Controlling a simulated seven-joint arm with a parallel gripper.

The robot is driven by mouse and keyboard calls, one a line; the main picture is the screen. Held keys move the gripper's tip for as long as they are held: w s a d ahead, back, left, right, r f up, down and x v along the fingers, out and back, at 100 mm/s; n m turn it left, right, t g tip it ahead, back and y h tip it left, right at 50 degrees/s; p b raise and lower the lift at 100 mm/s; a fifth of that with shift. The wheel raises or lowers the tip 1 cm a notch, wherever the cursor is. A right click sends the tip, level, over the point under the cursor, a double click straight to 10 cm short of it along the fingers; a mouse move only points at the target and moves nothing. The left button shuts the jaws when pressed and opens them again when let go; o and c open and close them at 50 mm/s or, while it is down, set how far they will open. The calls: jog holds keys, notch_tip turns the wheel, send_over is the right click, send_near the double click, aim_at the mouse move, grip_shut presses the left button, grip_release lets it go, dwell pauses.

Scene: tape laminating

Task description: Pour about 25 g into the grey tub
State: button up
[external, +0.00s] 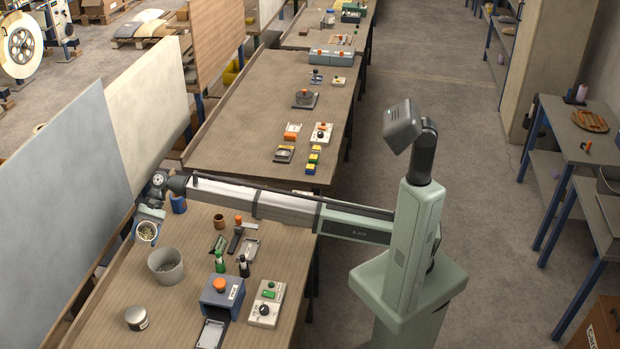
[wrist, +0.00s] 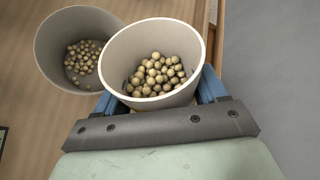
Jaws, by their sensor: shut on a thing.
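My gripper (wrist: 158,92) is shut on a pale cup (wrist: 117,60), with its blue fingers on either side. The cup holds many beige balls (wrist: 158,76). In the external view the cup (external: 138,236) hangs at the end of my arm, with its mouth tilted towards the camera and the tub. The grey tub (external: 165,277) stands upright on the bench just below and to the right of the cup. In the wrist view the tub (wrist: 52,62) is beyond the cup at the left, with several beige balls on its floor. No balls show in the air.
A blue cup (external: 179,205) stands behind my gripper. A lidded jar (external: 136,318), a blue box with an orange knob (external: 222,297), a white control box (external: 266,304), green and dark bottles (external: 220,262) and a brown pot (external: 219,221) stand around the tub. Upright panels (external: 60,205) border the bench's left side.

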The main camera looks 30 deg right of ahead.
aim_at(141, 241)
jog(key=shift+s+r+n+t, duration=0.15)
jog(key=shift+r+n+t, duration=0.25)
jog(key=shift+t, duration=0.2)
jog(key=shift+f+n+t+y, duration=0.3)
jog(key=shift+n+t, duration=0.1)
jog(key=shift+t, duration=0.3)
jog(key=shift+r+n+t, duration=0.3)
jog(key=shift+r+t, duration=0.05)
jog(key=shift+t, duration=0.15)
jog(key=shift+t+y, duration=0.3)
jog(key=shift+f+n+t, duration=0.25)
jog(key=shift+n+t, duration=0.15)
jog(key=shift+s+d+r+n+t+y+p, duration=0.2)
jog(key=shift+s+t+y+p, duration=0.1)
jog(key=shift+s+p, duration=0.15)
jog(key=shift+s+d+r+n+t+y+p, duration=0.15)
jog(key=shift+s+r+n+t+y+p, duration=0.05)
jog(key=shift+s+t+p, duration=0.2)
dwell(1.8)
jog(key=shift+s+d+r+n+t+y+p, duration=0.1)
jog(key=shift+s+r+n+t+y+p, duration=0.2)
jog(key=shift+r+n+t+p, duration=0.25)
dwell(2.3)
